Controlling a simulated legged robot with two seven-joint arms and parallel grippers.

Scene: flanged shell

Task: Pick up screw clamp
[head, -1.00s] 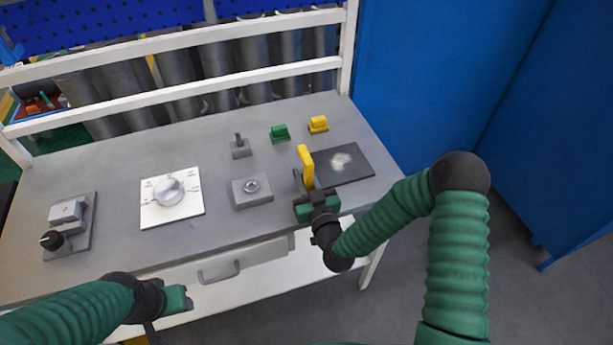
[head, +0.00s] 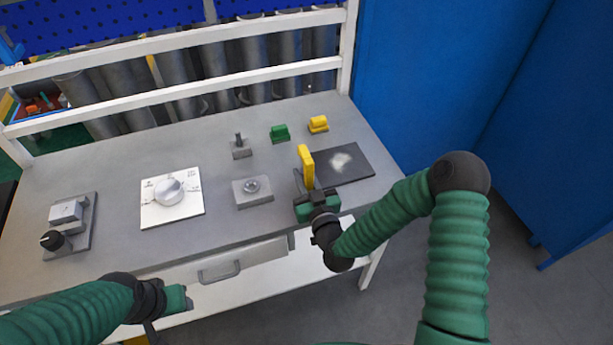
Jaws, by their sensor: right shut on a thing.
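My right gripper (head: 311,197) is over the front right of the grey workbench (head: 110,180). It is shut on an upright yellow piece (head: 306,165), which looks like the screw clamp. The gripper body hides the lower end of this piece, so I cannot tell whether it touches the bench. My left gripper (head: 184,298) hangs in front of the bench at the lower left, away from the objects. Its fingers are too unclear to tell whether they are open.
A black mat (head: 355,165) with a pale patch lies just right of the yellow piece. A grey block (head: 252,192), a white plate (head: 155,212) and a grey fixture (head: 68,213) stand leftward. Green (head: 280,133) and yellow (head: 318,124) blocks stand behind.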

